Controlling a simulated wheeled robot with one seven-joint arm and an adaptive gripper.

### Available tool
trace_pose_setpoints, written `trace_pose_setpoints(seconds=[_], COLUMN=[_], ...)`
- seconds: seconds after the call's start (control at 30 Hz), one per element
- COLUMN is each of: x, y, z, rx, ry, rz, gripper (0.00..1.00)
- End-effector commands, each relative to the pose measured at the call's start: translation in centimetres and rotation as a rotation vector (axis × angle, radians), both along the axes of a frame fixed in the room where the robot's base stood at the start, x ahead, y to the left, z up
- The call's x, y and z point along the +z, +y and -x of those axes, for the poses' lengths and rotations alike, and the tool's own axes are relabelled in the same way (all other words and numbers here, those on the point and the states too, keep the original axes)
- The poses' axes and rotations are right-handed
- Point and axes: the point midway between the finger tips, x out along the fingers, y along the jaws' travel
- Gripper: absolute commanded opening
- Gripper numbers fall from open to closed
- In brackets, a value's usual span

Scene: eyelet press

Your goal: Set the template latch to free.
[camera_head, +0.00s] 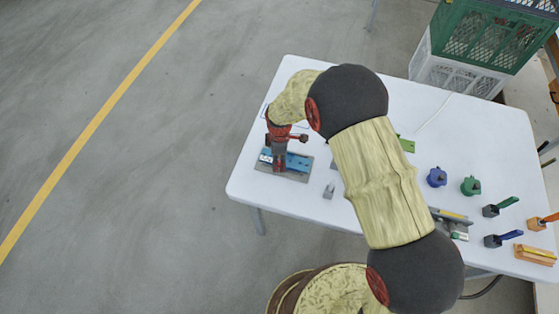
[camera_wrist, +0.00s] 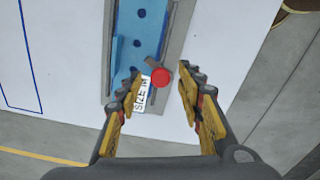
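The template latch, a round red knob (camera_wrist: 161,77) with a short grey lever (camera_wrist: 153,66), sits on the blue template strip (camera_wrist: 139,24) in the wrist view. The strip lies on a grey base plate (camera_wrist: 177,35), also seen in the head view (camera_head: 297,176). My gripper (camera_wrist: 162,76) is open, its fingers appearing on either side of the knob, with gaps showing. I cannot tell how high the fingertips are above it. In the head view my gripper (camera_head: 279,166) is over the plate and hides the latch.
The white table (camera_head: 310,212) also holds blue (camera_head: 437,177) and green (camera_head: 470,185) knobbed pieces, several handled tools and an orange block (camera_head: 536,254) on the right. A small grey piece (camera_head: 329,191) stands near the plate. Crates (camera_head: 480,40) stand behind the table.

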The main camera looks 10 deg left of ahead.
Motion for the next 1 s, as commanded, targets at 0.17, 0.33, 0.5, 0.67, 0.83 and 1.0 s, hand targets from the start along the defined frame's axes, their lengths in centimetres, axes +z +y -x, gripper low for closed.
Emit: trace_pose_setpoints(seconds=[0.17,0.33,0.5,0.67,0.83,1.0], x=[-0.24,-0.22,-0.21,-0.20,-0.20,-0.20], y=[0.00,0.00,0.00,0.00,0.00,0.00], z=[0.00,0.00,0.00,0.00,0.00,0.00], rx=[0.000,0.000,0.000,0.000,0.000,0.000], ry=[0.000,0.000,0.000,0.000,0.000,0.000], rz=[0.000,0.000,0.000,0.000,0.000,0.000], gripper=[0.37,0.35,0.25,0.16,0.06,0.00])
